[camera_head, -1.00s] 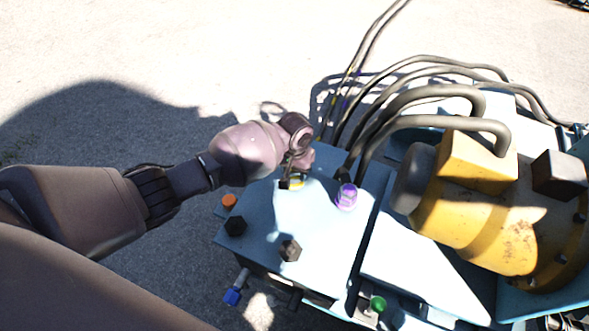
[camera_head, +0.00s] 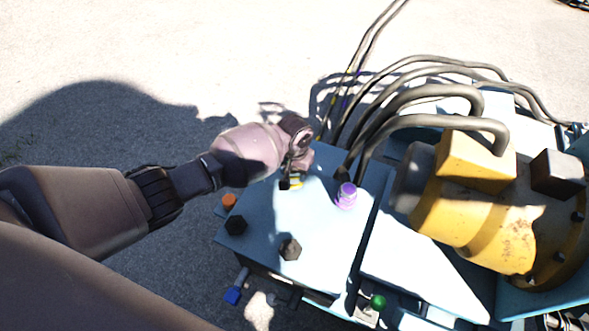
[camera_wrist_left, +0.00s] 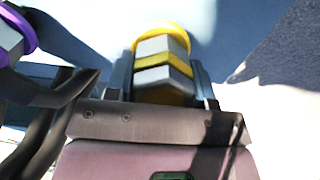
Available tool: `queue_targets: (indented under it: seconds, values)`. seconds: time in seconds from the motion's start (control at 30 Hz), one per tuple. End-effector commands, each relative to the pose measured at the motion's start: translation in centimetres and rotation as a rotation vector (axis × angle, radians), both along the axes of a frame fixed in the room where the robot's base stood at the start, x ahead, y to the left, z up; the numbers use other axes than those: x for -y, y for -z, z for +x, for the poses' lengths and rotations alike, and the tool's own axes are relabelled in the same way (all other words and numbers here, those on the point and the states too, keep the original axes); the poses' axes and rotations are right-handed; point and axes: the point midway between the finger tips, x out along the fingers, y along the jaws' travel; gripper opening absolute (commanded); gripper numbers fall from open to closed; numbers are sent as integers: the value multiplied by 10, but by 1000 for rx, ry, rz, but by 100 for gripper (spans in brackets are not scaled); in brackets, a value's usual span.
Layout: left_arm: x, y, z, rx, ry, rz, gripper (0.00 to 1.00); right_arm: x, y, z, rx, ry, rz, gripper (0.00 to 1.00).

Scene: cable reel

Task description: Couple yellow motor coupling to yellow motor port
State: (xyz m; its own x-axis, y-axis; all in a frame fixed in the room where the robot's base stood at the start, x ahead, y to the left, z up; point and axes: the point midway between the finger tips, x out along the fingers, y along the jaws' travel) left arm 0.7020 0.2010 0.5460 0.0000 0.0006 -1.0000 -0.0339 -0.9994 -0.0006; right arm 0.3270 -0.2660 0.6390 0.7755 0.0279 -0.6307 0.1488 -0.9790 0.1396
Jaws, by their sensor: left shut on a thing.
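My left gripper (camera_head: 290,182) points down at the far left part of the pale blue block (camera_head: 255,225). In the left wrist view, its two fingers (camera_wrist_left: 160,68) are shut on a grey six-sided coupling with yellow bands (camera_wrist_left: 164,76), the yellow motor coupling. A yellow ring (camera_wrist_left: 172,27) shows at its far end, against the blue surface. The coupling appears in line with this ring, touching or very close; I cannot tell if it is seated. In the head view the gripper hides most of it. My right gripper is not in view.
A purple-ringed coupling (camera_head: 346,196) stands just right of the gripper. Orange (camera_head: 229,201), blue (camera_head: 233,295) and green (camera_head: 378,302) fittings sit around the block. Thick dark hoses (camera_head: 420,95) arch behind, near a yellow motor (camera_head: 470,230). Open ground lies to the left.

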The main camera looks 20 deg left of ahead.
Motion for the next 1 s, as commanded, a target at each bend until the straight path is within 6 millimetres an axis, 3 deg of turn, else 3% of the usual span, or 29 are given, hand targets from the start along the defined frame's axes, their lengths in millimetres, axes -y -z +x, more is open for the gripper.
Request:
queue_targets:
  seconds: [0.2, 0.23, 0.4, 0.83, 1.0]
  values:
    - [0, 3, 1, 2, 0, -1, 20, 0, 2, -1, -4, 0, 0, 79]
    - [0, 2, 1, 3, 0, -1, 52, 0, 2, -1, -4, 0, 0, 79]
    - [0, 2, 1, 2, 0, -1, 78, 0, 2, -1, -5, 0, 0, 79]
    - [0, 3, 0, 0, 0, 0, 79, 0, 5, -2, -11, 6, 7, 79]
    - [0, -34, 4, 14, 0, -1, 79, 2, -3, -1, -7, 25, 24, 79]
